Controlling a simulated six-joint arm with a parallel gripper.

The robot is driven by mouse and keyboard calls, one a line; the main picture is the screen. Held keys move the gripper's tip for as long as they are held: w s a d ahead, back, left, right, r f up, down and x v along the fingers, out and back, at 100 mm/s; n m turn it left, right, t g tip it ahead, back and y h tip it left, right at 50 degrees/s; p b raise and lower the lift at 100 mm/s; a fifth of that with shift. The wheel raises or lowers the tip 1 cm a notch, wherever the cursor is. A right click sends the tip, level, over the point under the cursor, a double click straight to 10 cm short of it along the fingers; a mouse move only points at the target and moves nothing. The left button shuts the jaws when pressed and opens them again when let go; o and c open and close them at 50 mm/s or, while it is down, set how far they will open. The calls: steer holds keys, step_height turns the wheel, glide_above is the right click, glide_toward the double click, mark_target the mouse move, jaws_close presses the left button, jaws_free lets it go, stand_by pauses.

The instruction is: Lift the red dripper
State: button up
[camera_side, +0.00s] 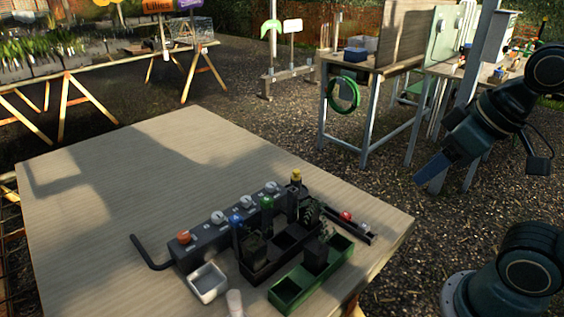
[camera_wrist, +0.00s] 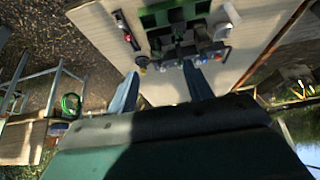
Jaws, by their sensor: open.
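The red dripper (camera_side: 346,216) is a small red piece at the narrow dark rail (camera_side: 352,227) on the right of the rack group. It also shows as a small red spot in the wrist view (camera_wrist: 128,38), left of the racks. My gripper (camera_side: 430,170) is raised off to the right of the table in the side view, apart from everything. In the wrist view its two blue fingers (camera_wrist: 161,90) are spread with nothing between them. The dripper's lower part is too small to make out.
A green tray (camera_side: 288,292) and a black compartment rack (camera_side: 262,272) with dark blocks stand beside the rail. Behind is a grey manifold (camera_side: 212,236) with orange, blue and green pieces. A yellow-topped piece (camera_side: 296,176) stands close by. The table's (camera_side: 110,170) far left is clear.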

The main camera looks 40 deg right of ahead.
steer(key=shift+w, duration=0.15)
steer(key=g, duration=0.6)
glide_above(345, 214)
step_height(345, 214, down, 22)
steer(key=shift+r, duration=0.25)
steer(key=shift+f, duration=4.3)
